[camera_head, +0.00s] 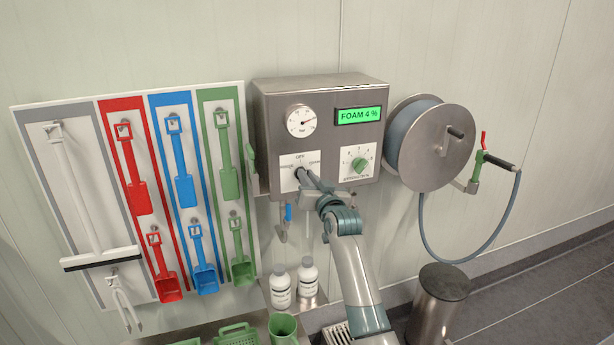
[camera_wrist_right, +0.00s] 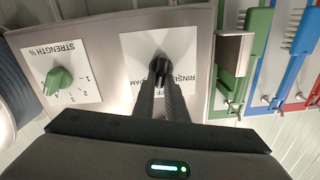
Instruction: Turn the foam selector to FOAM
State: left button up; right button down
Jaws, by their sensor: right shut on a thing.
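The steel control box (camera_head: 325,90) hangs on the wall. Its dark foam selector knob (camera_wrist_right: 158,66) sits on a white plate (camera_head: 290,160) at lower left. My right gripper (camera_head: 304,177) reaches up from below and is shut on this knob; its fingers (camera_wrist_right: 160,84) cover part of it and of the lettering. In the wrist view the plate appears upside down, with RINSE and part of FOAM readable. The knob's pointer direction is hard to tell. The green display (camera_head: 359,115) reads FOAM 4 %. My left gripper is not in view.
A green strength knob (camera_head: 360,164) is right of the selector; a pressure gauge (camera_head: 300,121) is above it. A hose reel (camera_head: 425,150) stands close on the right. A tool board (camera_head: 72,109) hangs left. Two white bottles (camera_head: 281,288) stand below the box.

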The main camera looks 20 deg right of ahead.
jog(key=shift+d+f+m+p, duration=0.15)
jog(key=shift+m+p, duration=0.4)
jog(key=shift+m, duration=1)
jog(key=shift+d+f+m+p, duration=0.1)
jog(key=shift+m+p, duration=0.45)
jog(key=shift+m, duration=0.95)
jog(key=shift+d+f+m+p, duration=0.15)
jog(key=shift+m+p, duration=0.4)
jog(key=shift+m, duration=1)
jog(key=shift+r, duration=0.1)
jog(key=c, duration=1.8)
grip_release()
jog(key=shift+s, duration=0.15)
jog(key=s+b, duration=0.4)
jog(key=s, duration=1.3)
jog(key=shift+d+b, duration=0.3)
jog(key=shift+b, duration=0.05)
